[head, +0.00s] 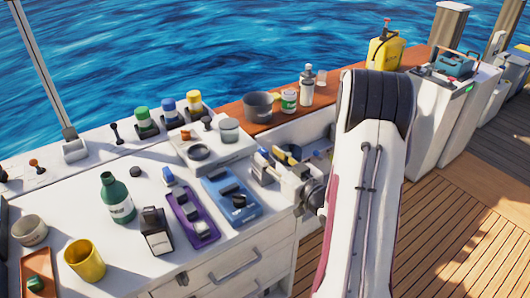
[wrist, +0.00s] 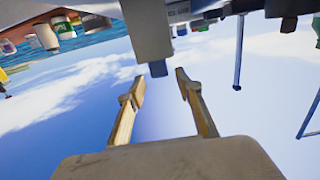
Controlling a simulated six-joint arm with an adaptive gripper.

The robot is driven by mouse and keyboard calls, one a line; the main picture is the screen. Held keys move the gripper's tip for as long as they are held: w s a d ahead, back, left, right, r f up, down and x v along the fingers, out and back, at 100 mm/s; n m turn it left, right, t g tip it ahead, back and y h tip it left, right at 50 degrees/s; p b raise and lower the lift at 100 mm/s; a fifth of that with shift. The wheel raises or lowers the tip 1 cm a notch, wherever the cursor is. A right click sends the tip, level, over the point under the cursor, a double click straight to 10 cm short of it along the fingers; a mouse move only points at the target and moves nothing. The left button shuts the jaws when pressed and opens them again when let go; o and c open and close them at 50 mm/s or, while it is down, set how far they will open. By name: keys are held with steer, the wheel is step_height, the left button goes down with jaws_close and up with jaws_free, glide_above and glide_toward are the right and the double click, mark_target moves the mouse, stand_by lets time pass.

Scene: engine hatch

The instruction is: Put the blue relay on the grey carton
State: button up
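A small blue-topped block (head: 168,176), which looks like the blue relay, stands on the white counter behind the purple tray. A pale grey raised box (head: 232,153) behind the blue tray may be the grey carton; a dark ring and a jar rest on it. My gripper (head: 266,161) is right of this box, partly hidden by its own links. In the wrist view, which is upside down, my gripper (wrist: 160,82) is open, with nothing between its fingers. A small blue block (wrist: 154,59) shows beyond the fingertips, against a grey box-like shape (wrist: 147,28); I cannot tell whether they touch.
The purple tray (head: 191,216) and blue tray (head: 231,197) hold dark blocks. A green bottle (head: 116,198), black-and-white box (head: 157,232) and yellow mug (head: 85,261) stand left. Several coloured-lid jars line the back. A dark pan (head: 258,107) sits on the wooden ledge.

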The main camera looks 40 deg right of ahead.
steer(key=s, duration=0.8)
steer(key=shift+r, duration=0.2)
stand_by(0.5)
steer(key=w+a+r+n+g+h, duration=0.1)
steer(key=w+a+r+g+h, duration=0.15)
steer(key=w+r+g, duration=0.2)
steer(key=s+a+r+m+g, duration=0.1)
steer(key=s+a+r+g, duration=0.4)
steer(key=s+a, duration=0.45)
steer(key=s+a+r+g+y, duration=0.1)
steer(key=s+a+g+y, duration=0.1)
steer(key=s+a, duration=1.2)
steer(key=shift+s+r, duration=0.25)
steer(key=shift+s, duration=0.6)
steer(key=shift+y, duration=0.25)
